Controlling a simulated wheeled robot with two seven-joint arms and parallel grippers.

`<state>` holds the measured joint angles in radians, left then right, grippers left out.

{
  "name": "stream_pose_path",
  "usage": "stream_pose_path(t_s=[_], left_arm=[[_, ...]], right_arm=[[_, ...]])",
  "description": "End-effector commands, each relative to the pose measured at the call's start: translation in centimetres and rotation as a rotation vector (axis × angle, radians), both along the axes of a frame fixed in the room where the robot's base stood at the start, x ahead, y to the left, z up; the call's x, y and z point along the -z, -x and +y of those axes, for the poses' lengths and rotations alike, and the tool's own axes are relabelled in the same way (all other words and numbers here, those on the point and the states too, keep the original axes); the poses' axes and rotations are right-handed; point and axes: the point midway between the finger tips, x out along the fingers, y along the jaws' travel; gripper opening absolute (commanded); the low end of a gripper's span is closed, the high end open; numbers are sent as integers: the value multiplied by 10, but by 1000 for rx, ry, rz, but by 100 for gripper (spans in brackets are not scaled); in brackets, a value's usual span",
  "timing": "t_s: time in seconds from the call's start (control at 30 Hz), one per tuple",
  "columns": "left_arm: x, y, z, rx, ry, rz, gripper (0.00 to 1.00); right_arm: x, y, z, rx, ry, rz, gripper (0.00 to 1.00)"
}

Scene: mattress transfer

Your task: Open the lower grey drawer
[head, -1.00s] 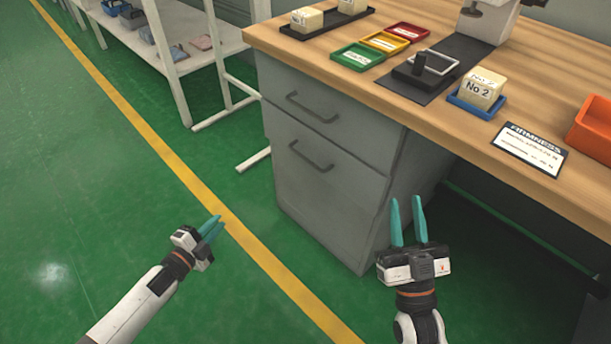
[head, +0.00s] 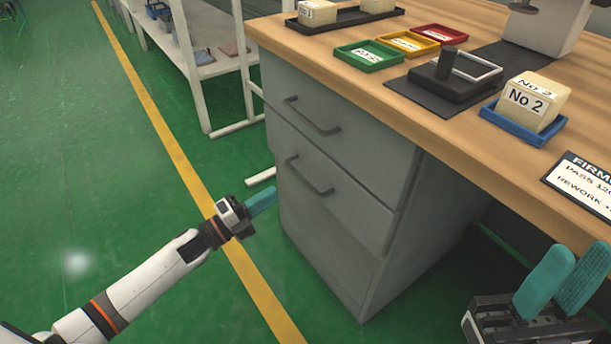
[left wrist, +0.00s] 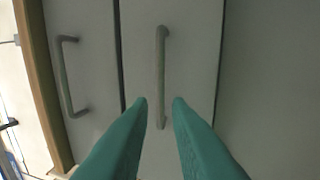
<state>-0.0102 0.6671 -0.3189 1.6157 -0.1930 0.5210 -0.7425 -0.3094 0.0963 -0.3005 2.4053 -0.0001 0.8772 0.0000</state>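The grey cabinet under the workbench has an upper drawer (head: 283,85) and a lower grey drawer (head: 345,205), both flush with the front. The lower drawer's bar handle (head: 309,176) shows in the head view, and in the left wrist view the handle (left wrist: 161,75) lies ahead, between the lines of the fingers. My left gripper (head: 263,201) is left of the cabinet, pointing at its front. In the left wrist view its teal fingers (left wrist: 159,103) are apart and empty, short of the handle. My right gripper (head: 566,280) is at the lower right, its teal fingers apart and empty.
The wooden benchtop (head: 400,118) overhangs the cabinet. It carries green (head: 368,56), yellow and red trays, a No 2 foam block (head: 533,101) in a blue tray and a label card. A white shelf (head: 215,62) stands at the back left. Green floor is open to the left.

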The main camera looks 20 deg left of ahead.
Motion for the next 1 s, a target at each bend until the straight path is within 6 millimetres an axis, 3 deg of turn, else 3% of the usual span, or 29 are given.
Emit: stream_pose_path(t_s=[0.3,0.5,0.9,1.0], left_arm=[[-11,-51,-39,0,2,-4,17],[-16,-70,-54,0,0,-2,17],[-18,-76,-59,-1,0,2,17],[-18,-76,-59,-1,1,1,2]], right_arm=[[-3,-6,1,3,5,-52,29],[-7,-8,2,4,8,-71,29],[-9,-8,3,5,9,-74,29],[-9,-9,3,4,8,-74,29]])
